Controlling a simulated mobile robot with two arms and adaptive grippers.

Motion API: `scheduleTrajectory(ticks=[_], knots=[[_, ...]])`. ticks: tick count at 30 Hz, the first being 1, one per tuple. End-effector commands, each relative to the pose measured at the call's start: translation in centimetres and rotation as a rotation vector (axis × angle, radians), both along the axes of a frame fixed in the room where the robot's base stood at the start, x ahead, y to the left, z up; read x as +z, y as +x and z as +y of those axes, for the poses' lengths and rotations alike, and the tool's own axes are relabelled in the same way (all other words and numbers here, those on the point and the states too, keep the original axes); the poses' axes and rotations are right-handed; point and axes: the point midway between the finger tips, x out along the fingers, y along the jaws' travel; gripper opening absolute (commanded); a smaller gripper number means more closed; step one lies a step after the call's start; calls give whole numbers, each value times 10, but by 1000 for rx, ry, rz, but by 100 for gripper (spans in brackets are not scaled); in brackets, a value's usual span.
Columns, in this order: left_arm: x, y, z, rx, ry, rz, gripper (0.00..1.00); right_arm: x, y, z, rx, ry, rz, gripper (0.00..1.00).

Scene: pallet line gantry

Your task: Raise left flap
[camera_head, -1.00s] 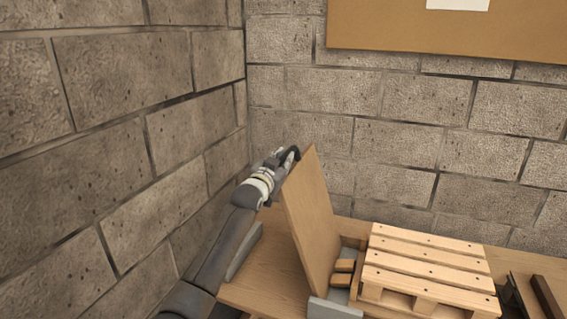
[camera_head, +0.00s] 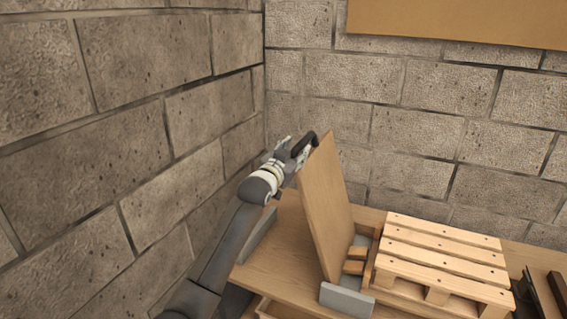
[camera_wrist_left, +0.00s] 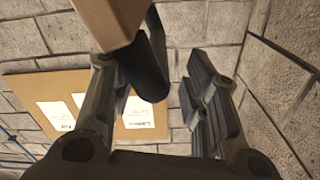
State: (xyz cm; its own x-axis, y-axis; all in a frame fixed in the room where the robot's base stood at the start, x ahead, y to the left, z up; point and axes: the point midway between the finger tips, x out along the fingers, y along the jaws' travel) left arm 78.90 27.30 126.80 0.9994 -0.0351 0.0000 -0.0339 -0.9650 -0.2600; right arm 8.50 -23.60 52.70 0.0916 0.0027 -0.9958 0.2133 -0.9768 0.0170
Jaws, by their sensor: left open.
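The left flap (camera_head: 326,205) is a flat wooden panel standing steeply at the left side of the pallet, its top leaning a little left. In the left wrist view its edge (camera_wrist_left: 110,18) fills the top left. My left gripper (camera_head: 294,147) is at the flap's upper left edge. In the left wrist view its fingers (camera_wrist_left: 172,95) are apart with nothing between them, and the flap lies outside the gap, by the left finger. A dark rounded piece (camera_wrist_left: 152,68) sits by the flap; I cannot tell whether it touches. My right gripper is not in view.
A slatted wooden pallet (camera_head: 440,258) lies on the wooden table (camera_head: 285,245) right of the flap. Small wooden blocks (camera_head: 355,262) and a grey block (camera_head: 346,300) are at the flap's foot. Brick walls (camera_head: 150,110) close in on the left and back. A brown board (camera_head: 460,20) hangs behind.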

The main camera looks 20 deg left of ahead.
Motion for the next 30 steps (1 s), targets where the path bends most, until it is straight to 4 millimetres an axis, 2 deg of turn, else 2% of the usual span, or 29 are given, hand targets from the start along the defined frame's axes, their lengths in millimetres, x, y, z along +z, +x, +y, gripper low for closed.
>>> scheduleTrajectory(ticks=[9,15,21,30], knots=[[0,-49,1,0,1,-2,42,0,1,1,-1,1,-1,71],[1,-72,2,-1,3,-2,42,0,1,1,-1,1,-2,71],[1,-81,2,-1,1,-2,42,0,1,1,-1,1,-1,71],[1,-82,2,-1,1,-2,42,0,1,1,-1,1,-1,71]])
